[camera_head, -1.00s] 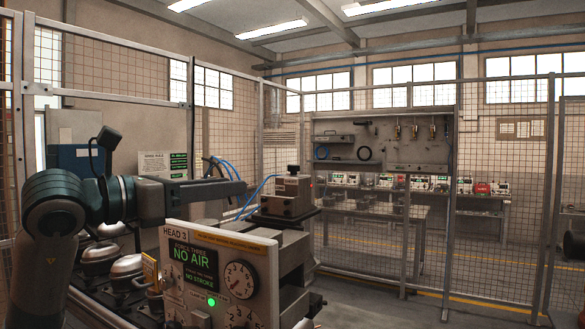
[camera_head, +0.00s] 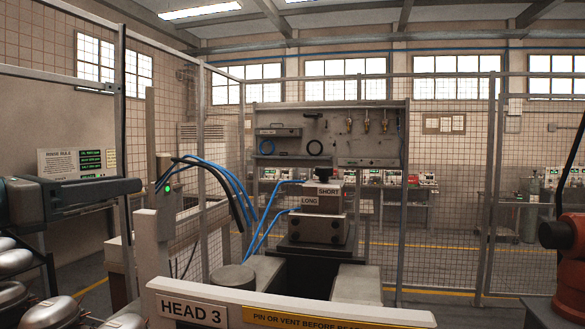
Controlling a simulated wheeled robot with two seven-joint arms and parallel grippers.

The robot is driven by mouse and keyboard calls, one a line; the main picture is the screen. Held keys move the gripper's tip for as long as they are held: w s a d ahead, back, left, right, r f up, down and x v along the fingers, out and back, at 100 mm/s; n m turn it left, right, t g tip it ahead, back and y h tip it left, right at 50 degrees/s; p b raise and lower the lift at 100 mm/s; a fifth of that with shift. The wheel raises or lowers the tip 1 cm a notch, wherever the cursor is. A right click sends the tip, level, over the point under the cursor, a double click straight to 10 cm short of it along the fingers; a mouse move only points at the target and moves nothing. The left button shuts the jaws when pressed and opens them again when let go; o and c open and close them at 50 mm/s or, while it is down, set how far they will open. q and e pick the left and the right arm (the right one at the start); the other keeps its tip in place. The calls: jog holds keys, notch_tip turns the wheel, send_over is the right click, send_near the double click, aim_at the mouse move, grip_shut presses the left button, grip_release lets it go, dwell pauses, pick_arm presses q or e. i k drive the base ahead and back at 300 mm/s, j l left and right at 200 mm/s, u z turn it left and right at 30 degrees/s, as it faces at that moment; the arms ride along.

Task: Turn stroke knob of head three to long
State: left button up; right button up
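The head three unit stands in the middle of the head view, behind the white panel edge marked HEAD 3 (camera_head: 193,310). Its metal block (camera_head: 318,226) carries the labels SHORT (camera_head: 328,192) and LONG (camera_head: 309,201). A small knob-like piece (camera_head: 324,173) sits on top of the block; which way it points is too small to tell. My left gripper (camera_head: 138,186) reaches in from the left edge, clearly apart from the block and left of it. It is seen side-on, so its finger gap cannot be told. My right gripper does not show.
Blue hoses (camera_head: 238,190) curve between a post with a green light (camera_head: 167,189) and the block. Rounded metal domes (camera_head: 55,310) stand at lower left. Mesh fencing and a tool board (camera_head: 372,130) are behind. An orange machine part (camera_head: 565,238) is at the right edge.

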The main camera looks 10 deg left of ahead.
aim_at(323, 173)
jog(key=i+j, duration=0.1)
jog(key=j, duration=0.3)
jog(key=i+j, duration=0.15)
jog(key=j, duration=0.25)
jog(key=i+j, duration=0.1)
jog(key=j, duration=0.25)
jog(key=i+j, duration=0.1)
jog(key=j, duration=0.3)
jog(key=i+j, duration=0.15)
jog(key=j, duration=0.25)
jog(key=z, duration=1.75)
